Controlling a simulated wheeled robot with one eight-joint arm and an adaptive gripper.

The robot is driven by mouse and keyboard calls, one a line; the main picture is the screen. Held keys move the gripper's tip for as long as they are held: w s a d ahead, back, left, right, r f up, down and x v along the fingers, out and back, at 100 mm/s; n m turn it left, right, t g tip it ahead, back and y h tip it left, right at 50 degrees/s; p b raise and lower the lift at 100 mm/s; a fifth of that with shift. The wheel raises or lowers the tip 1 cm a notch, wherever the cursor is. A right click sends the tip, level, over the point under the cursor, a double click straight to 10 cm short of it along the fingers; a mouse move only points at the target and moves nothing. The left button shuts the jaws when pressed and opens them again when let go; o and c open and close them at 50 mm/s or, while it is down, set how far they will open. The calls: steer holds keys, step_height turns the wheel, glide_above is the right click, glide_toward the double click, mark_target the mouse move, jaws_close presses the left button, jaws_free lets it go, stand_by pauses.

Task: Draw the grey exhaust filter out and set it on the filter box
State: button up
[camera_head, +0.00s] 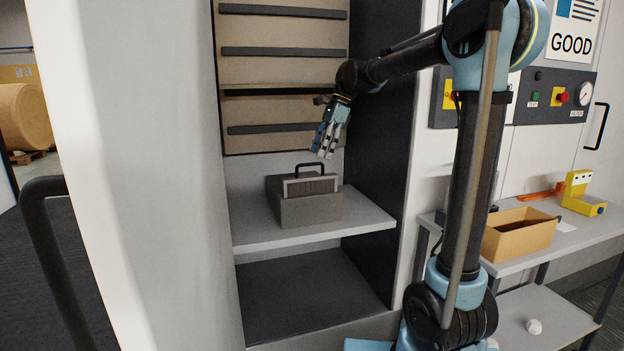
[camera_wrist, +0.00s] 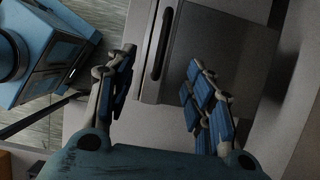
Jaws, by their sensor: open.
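The grey exhaust filter (camera_head: 310,187) stands upright in a dark grey housing (camera_head: 311,211) on the shelf, its black handle on top. Its lower part is hidden in the housing. My gripper (camera_head: 325,148) is above the filter, slightly to the right, fingers pointing down, open and empty. In the wrist view, a black handle (camera_wrist: 162,44) on a grey body lies ahead, between the directions of the two fingers of my gripper (camera_wrist: 160,78). An open cardboard box (camera_head: 507,246) stands on the side table at right; I cannot tell whether it is the filter box.
The shelf (camera_head: 270,239) is bare around the housing. Brown panels with dark bars (camera_head: 283,52) rise behind my gripper, and a dark cabinet wall (camera_head: 376,120) stands at right. A yellow device (camera_head: 580,193) is on the side table (camera_head: 525,262).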

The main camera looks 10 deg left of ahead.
mark_target(311, 176)
steer(key=x, duration=1.1)
steer(key=shift+f, duration=0.2)
jaws_close()
